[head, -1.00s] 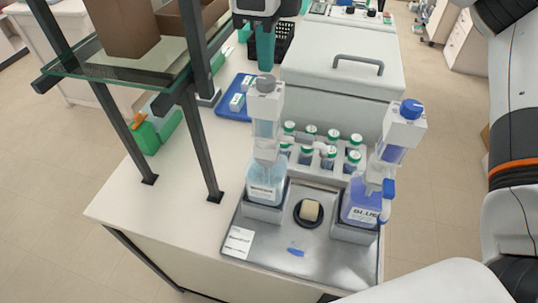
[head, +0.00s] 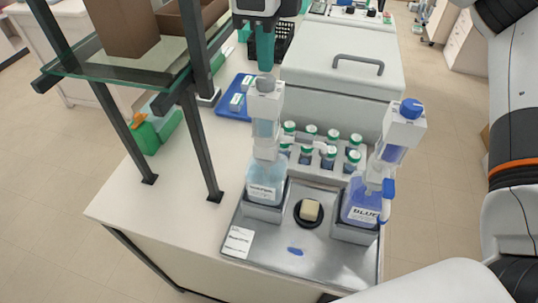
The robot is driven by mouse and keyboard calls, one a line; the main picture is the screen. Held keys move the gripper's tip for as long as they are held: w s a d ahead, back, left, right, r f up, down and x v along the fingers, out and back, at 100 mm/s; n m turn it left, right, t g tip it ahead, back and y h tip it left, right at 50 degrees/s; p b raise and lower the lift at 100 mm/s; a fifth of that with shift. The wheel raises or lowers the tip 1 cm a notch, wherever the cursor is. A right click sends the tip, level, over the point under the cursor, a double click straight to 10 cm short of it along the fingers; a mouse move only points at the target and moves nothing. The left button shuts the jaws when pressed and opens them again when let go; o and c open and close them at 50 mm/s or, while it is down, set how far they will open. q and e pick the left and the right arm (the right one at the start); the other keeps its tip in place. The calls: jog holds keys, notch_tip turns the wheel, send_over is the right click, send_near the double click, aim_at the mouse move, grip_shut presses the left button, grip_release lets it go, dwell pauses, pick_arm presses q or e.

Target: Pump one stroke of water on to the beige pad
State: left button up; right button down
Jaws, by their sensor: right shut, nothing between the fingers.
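The water dispenser bottle (head: 265,185), clear pale blue with a white pump body (head: 266,108) and grey cap (head: 265,84), stands upright in a holder on a metal tray (head: 300,262). The beige pad (head: 310,209) is a small block on a round black dish (head: 311,223), right of this bottle. My right gripper (head: 265,64) points down with teal fingers closed and empty, its tips right at the grey cap. I cannot tell whether they touch it. My left gripper is out of view.
A blue-labelled bottle (head: 361,203) with a blue cap stands right of the pad. Several green-capped vials (head: 306,153) stand in a rack behind. A glass shelf frame (head: 201,150) rises at left, and a grey lidded box (head: 340,85) stands behind.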

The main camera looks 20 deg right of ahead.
jog(key=shift+f+b, duration=0.95)
jog(key=shift+f, duration=0.45)
dwell(0.4)
jog(key=shift+r+p, duration=0.75)
jog(key=shift+r, duration=0.65)
jog(key=shift+r+p, duration=1.8)
jog(key=shift+r, duration=0.7)
